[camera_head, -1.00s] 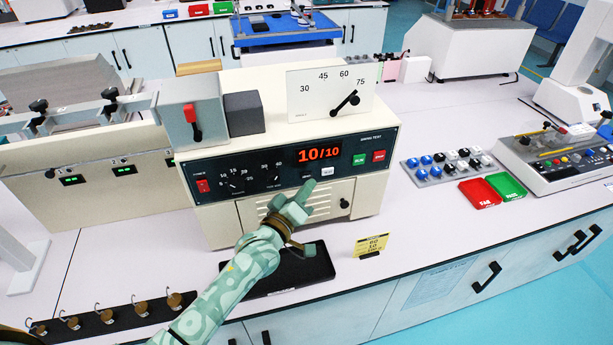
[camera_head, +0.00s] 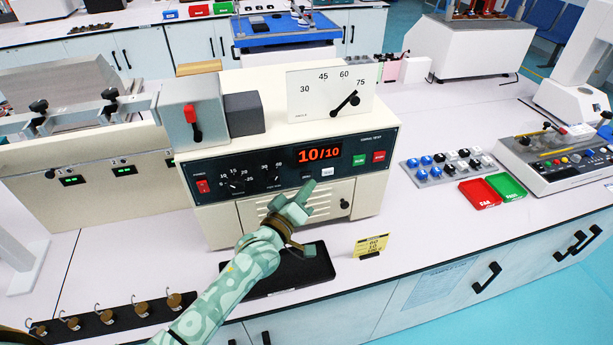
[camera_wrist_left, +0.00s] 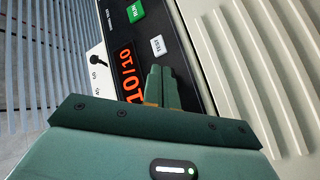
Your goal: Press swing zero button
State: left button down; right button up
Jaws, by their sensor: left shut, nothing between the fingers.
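The cream swing tester (camera_head: 218,225) stands on the bench with a dark control panel (camera_head: 262,180). Its red display (camera_head: 319,155) reads 10/10. Below the display are a small dark button (camera_head: 306,176) and a white button (camera_head: 327,172), which reads TEST in the left wrist view (camera_wrist_left: 158,46). My left gripper (camera_head: 309,187) is shut and empty, its fingertips at the panel's lower edge just below the dark button. In the left wrist view its fingers (camera_wrist_left: 161,80) hide that part of the panel, so contact cannot be told. My right gripper is not in view.
A green button (camera_head: 359,160) and a red button (camera_head: 379,156) sit to the right on the panel. Brass hooked weights (camera_head: 141,308) stand at front left.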

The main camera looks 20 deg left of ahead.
pick_arm(q)
jog(key=shift+w+a, duration=0.1)
jog(key=shift+w, duration=0.05)
dwell(0.7)
jog(key=shift+w+a, duration=0.15)
jog(key=shift+w, duration=0.1)
jog(key=shift+w+a, duration=0.2)
jog(key=shift+w, duration=0.05)
dwell(0.6)
jog(key=shift+s+d+r, duration=0.1)
jog(key=shift+s+d+p, duration=0.35)
jog(key=shift+s+p, duration=0.2)
jog(key=shift+p, duration=0.05)
jog(key=s+d+p, duration=0.1)
jog(key=s, duration=0.1)
jog(key=s+d+p, duration=0.1)
jog(key=s, duration=0.1)
jog(key=shift+d, duration=0.4)
